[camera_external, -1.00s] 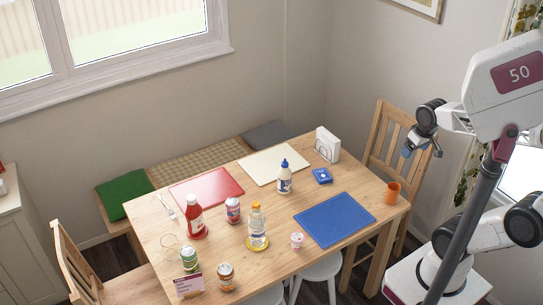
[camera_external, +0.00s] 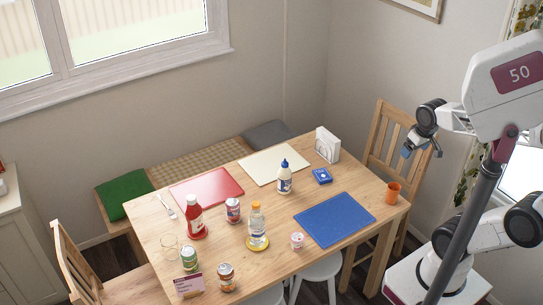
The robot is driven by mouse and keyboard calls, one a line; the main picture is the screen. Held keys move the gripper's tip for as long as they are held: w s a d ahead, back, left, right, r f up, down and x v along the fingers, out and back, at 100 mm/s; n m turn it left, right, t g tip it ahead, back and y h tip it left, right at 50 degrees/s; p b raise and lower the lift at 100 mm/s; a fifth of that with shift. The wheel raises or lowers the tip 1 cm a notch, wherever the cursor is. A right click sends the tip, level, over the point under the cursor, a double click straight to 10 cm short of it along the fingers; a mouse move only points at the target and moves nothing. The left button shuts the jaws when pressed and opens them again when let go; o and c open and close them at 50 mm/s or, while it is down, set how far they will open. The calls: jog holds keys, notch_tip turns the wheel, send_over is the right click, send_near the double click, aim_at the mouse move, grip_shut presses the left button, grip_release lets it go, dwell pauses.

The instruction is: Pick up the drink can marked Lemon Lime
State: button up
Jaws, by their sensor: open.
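A green and white drink can (camera_external: 190,259) stands upright near the left end of the wooden table, behind a small card. A red and white can (camera_external: 233,210) stands upright beside the ketchup bottle, on the edge of the red mat or just off it. The lettering on both cans is too small to read, so I cannot tell which is marked Lemon Lime. My gripper (camera_external: 408,150) is open and empty. It is in the air at the right, well away from both cans, near the back of the right-hand chair.
A red ketchup bottle (camera_external: 195,219), a clear bottle (camera_external: 257,227) with an orange cap, a brown jar (camera_external: 226,277), a card (camera_external: 189,286) and a drinking glass (camera_external: 170,247) stand around the cans. A blue mat (camera_external: 335,219) lies mostly bare. An orange cup (camera_external: 393,192) stands at the right end.

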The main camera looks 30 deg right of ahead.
jog(key=w+v, duration=0.1)
jog(key=v, duration=0.4)
jog(key=w+a+r+m+g+y, duration=0.1)
jog(key=w+a+r+m+y, duration=0.2)
jog(key=w+a, duration=0.95)
jog(key=w+a+r+m+g+y, duration=0.3)
jog(key=w+a, duration=0.6)
jog(key=a, duration=0.7)
jog(key=w+a+m+g+y, duration=0.1)
jog(key=w+a+y, duration=0.15)
jog(key=a, duration=0.85)
jog(key=w+a+m+y, duration=0.15)
jog(key=w+a, duration=0.25)
jog(key=a, duration=0.6)
jog(key=a+f+m+g+y, duration=0.1)
jog(key=a+f+m+g, duration=0.15)
jog(key=a, duration=1.05)
jog(key=a+f+m+g+y, duration=0.15)
jog(key=a+f, duration=0.25)
jog(key=a, duration=0.9)
notch_tip(320, 180, down, 32)
jog(key=t, duration=0.1)
jog(key=shift+s, duration=0.2)
jog(key=shift+f+m, duration=0.15)
jog(key=shift+m, duration=0.1)
